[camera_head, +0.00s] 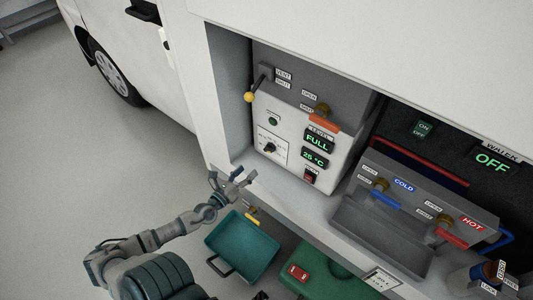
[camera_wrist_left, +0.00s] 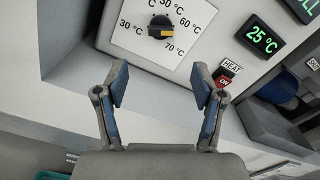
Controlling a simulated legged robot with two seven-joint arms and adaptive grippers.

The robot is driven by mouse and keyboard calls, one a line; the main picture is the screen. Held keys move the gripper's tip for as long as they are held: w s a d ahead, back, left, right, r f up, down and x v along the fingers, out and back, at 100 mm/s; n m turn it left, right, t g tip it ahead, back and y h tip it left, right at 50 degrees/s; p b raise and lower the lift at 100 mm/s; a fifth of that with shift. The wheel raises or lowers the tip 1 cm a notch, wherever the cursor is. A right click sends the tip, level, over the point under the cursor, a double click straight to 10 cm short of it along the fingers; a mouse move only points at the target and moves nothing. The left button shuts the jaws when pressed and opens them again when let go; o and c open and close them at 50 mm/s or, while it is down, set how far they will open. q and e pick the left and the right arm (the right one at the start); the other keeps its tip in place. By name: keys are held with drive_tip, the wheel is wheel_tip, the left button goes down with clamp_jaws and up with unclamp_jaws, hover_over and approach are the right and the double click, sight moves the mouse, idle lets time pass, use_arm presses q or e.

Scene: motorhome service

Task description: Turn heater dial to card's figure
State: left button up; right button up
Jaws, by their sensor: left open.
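The heater dial (camera_head: 269,147) is a black knob on a white scale plate on the heater's front. In the left wrist view the dial (camera_wrist_left: 160,27) has an orange-yellow mark, with figures from 30 °C to 70 °C around it. I cannot tell for sure which figure it points to. My left gripper (camera_head: 232,181) is open and empty, below and in front of the dial. In the wrist view its fingers (camera_wrist_left: 160,84) stand apart below the knob, not touching it. A small white card (camera_head: 381,279) lies at the front ledge; its print is too small to read.
The display (camera_wrist_left: 263,39) reads 25 °C, beside a red HEAT switch (camera_wrist_left: 225,80) marked ON. A yellow-knobbed vent lever (camera_head: 249,97) sticks out at upper left. Taps and a sink (camera_head: 385,235) are to the right. A teal tray (camera_head: 243,245) and green case (camera_head: 325,280) are below.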

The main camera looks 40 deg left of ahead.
sight(267, 151)
use_arm(q)
drive_tip(key=w, duration=0.6)
drive_tip(key=w+a, duration=0.1)
drive_tip(key=w, duration=0.3)
drive_tip(key=shift+w+a, duration=0.1)
drive_tip(key=shift+w, duration=0.7)
use_arm(e)
drive_tip(key=shift+s+d+f+g, duration=0.15)
drive_tip(key=shift+s+f+g, duration=0.2)
drive_tip(key=shift+f+g, duration=0.2)
use_arm(q)
drive_tip(key=c, duration=1.1)
drive_tip(key=shift+n, duration=0.4)
drive_tip(key=shift+c, duration=0.2)
use_arm(e)
drive_tip(key=shift+w+r+t, duration=0.45)
drive_tip(key=shift+r+t, duration=0.2)
drive_tip(key=shift+r, duration=0.05)
